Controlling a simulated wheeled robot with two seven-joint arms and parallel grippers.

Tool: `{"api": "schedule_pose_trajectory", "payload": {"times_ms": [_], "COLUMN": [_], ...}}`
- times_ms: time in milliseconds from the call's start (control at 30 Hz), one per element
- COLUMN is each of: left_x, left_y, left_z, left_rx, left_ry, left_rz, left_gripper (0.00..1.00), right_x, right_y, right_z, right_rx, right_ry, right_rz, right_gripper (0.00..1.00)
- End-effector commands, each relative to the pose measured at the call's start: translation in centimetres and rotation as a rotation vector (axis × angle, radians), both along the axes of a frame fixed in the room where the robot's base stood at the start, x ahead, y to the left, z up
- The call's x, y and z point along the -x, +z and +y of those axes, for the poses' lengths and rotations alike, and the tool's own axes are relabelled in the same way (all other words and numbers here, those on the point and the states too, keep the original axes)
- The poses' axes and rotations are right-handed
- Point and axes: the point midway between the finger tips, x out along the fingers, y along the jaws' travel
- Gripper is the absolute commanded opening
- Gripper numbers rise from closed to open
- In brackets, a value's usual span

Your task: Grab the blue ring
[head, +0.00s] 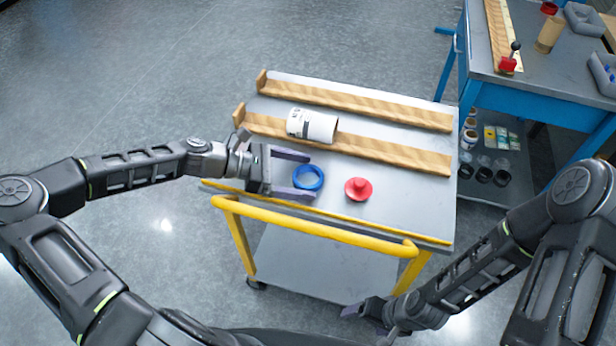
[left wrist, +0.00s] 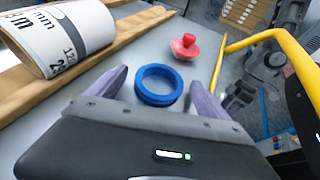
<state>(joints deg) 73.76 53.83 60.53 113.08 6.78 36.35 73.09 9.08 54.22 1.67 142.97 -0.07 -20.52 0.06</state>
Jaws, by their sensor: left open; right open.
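The blue ring (head: 308,187) lies flat on the cart top, near its front edge. In the left wrist view, the ring (left wrist: 158,97) sits just ahead of my open left gripper, around the level of the fingertips. My left gripper (head: 301,176) is open, with one finger on the far side of the ring and the other on the near side. I cannot tell whether either finger touches it. My right gripper (head: 362,311) is low in front of the cart, away from the ring; its fingers are hard to make out.
A red knobbed piece (head: 358,189) stands just right of the ring. A white labelled roll (head: 312,126) lies on a wooden rail (head: 390,154) behind it. A yellow handle (head: 315,229) runs along the cart's front. A blue workbench (head: 545,84) stands at the back right.

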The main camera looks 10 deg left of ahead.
Motion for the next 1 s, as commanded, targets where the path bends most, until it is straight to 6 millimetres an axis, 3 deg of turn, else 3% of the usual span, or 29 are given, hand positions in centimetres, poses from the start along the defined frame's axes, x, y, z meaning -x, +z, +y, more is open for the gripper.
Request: {"api": "schedule_pose_trajectory", "payload": {"times_ms": [633,1000], "left_x": [-0.1,-0.1], "left_y": [-0.14,-0.14], "left_z": [-0.3,-0.29], "left_rx": [0.0,0.0], "left_ry": [0.001,0.001], "left_rz": [0.0,0.0], "left_gripper": [0.9,0.6], "right_x": [0.0,0.0], "right_y": [0.0,0.0], "right_z": [0.0,0.0], "right_rx": [0.0,0.0], "right_ry": [0.0,0.0], "right_rz": [0.0,0.0], "right_gripper": [0.83,0.83]}}
